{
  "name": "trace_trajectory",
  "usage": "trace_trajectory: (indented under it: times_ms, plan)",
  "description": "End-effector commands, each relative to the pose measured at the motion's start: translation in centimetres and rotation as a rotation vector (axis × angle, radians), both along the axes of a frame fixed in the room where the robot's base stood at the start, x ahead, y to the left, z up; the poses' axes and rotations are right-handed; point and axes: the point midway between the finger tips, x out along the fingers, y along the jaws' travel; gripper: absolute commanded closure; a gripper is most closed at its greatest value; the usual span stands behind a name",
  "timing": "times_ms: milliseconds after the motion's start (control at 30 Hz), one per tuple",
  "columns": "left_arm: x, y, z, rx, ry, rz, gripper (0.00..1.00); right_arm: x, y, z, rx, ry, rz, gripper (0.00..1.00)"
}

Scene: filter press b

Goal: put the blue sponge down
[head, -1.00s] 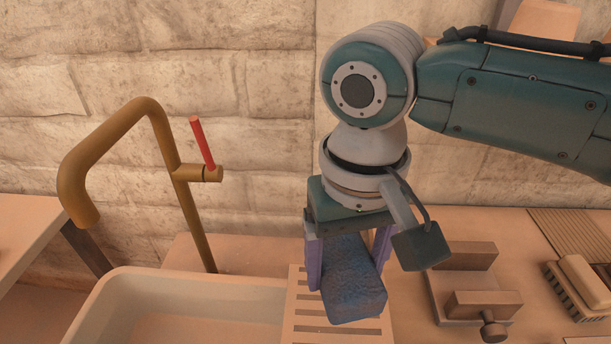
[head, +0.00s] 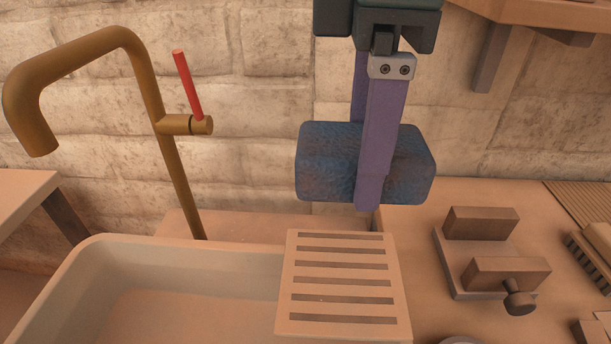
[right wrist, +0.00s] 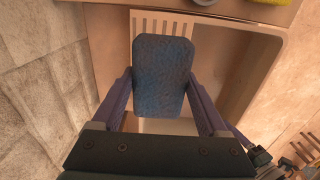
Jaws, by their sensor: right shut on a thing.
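The blue sponge (head: 325,165) is held in the air in front of the brick wall in the head view. My right gripper (head: 370,190) is shut on it, with one purple finger across its near face and the other partly hidden behind it. The right wrist view shows the sponge (right wrist: 162,76) between both fingers. Below it in the head view is a slatted board (head: 345,322) at the right end of the sink, with nothing on it. My left gripper is not in view.
The sink basin (head: 95,262) is at lower left, with a brass tap (head: 170,170) and its red lever (head: 187,85) behind it. A vise-like clamp (head: 478,262) stands on the counter (head: 415,235) to the right. A brush (head: 595,250) is at the right edge.

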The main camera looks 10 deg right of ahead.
Motion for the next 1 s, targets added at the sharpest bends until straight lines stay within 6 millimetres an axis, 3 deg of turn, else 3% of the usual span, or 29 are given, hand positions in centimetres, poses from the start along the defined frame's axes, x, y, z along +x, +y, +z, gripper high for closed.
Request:
trace_trajectory:
  times_ms: [100,300,533,733,1000]
  plan:
    - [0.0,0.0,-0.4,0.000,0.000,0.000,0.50,-0.1,-0.1,-3.9,-0.002,0.006,-0.003,0.68]
    - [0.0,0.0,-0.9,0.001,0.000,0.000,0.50,0.0,-0.1,-8.6,-0.001,0.002,-0.004,0.68]
    - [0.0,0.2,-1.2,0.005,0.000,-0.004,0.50,0.0,0.0,-10.9,0.000,0.000,-0.004,0.68]
    - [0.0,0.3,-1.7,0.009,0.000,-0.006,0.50,0.0,-0.1,-13.9,-0.002,0.001,-0.004,0.68]
    - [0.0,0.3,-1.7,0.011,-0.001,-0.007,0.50,0.0,0.0,-14.3,-0.001,-0.003,-0.003,0.68]
